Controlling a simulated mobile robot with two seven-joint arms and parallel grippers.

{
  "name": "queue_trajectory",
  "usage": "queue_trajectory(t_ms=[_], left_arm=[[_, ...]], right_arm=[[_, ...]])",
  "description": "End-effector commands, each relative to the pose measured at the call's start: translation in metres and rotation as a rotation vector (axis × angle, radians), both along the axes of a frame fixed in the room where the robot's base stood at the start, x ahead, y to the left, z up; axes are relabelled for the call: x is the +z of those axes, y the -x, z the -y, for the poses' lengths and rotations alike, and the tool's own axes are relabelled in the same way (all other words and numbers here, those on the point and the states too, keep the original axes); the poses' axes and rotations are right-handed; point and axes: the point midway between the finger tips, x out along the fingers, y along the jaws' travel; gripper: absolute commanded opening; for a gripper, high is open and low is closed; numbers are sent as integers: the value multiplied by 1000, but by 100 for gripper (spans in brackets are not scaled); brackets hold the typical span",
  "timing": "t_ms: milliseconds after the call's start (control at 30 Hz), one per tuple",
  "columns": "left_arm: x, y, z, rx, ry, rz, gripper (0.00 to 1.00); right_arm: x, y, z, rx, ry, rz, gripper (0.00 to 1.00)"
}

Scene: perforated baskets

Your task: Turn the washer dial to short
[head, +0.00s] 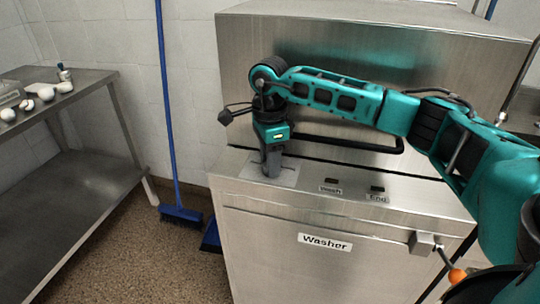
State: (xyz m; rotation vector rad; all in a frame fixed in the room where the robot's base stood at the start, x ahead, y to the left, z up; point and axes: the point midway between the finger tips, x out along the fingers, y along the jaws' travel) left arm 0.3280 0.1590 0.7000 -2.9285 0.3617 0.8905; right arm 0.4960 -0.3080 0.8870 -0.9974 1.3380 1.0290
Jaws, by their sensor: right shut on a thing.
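The steel washer (345,270) stands in the middle, with a label reading "Washer" on its front. A light dial plate (287,175) lies on its top ledge at the left. My right arm reaches in from the right, and my right gripper (271,166) points down onto this plate. It is shut on the dial, which is mostly hidden by the fingers. The dial's pointer and its markings cannot be read. My left gripper is not in view.
Two dark switches labelled "Wash" (331,181) and "End" (377,190) sit right of the dial. A black handle bar (345,143) crosses behind. An orange-tipped lever (457,275) is at the lower right. A blue broom (180,214) and a steel table (75,185) stand left.

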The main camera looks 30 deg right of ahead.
Motion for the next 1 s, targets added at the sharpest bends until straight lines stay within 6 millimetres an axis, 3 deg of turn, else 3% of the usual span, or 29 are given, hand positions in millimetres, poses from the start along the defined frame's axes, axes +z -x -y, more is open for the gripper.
queue_trajectory(t_ms=[400,967,1000], left_arm=[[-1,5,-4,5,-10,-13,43],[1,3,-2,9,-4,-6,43],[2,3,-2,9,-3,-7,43]], right_arm=[[1,0,1,-202,1,1,5],[1,0,1,-234,1,2,5],[1,0,1,-234,1,2,36]])
